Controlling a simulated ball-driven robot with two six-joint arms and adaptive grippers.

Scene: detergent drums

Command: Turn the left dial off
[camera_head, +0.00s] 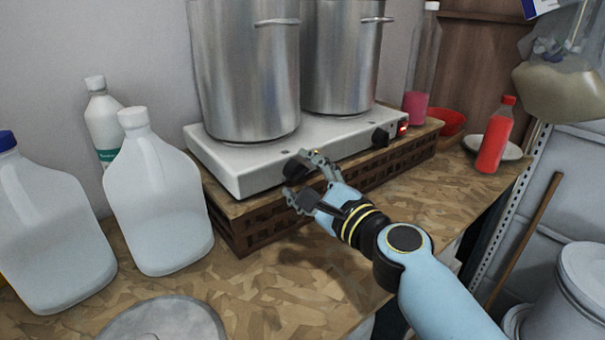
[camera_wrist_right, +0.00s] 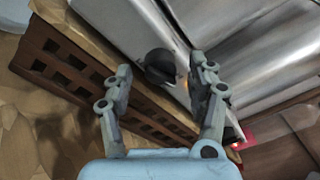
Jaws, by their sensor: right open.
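The left dial (camera_head: 296,169) is a black knob on the front face of the white two-burner hot plate (camera_head: 232,173). It also shows in the right wrist view (camera_wrist_right: 160,66), between and just beyond the fingertips. My right gripper (camera_head: 301,173) is open around the dial's front, with a finger to each side; I cannot tell whether it touches. In the right wrist view the open right gripper (camera_wrist_right: 158,82) holds nothing. The right dial (camera_head: 380,138) is a similar black knob, beside a lit red switch (camera_head: 403,129). My left gripper is not in view.
Two steel pots (camera_head: 245,75) (camera_head: 342,60) stand on the hot plate, which rests on a brown lattice crate (camera_head: 237,238). White jugs (camera_head: 155,200) (camera_head: 48,235) stand at left. A red bottle (camera_head: 493,138) stands at right. The counter in front of the crate is mostly clear.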

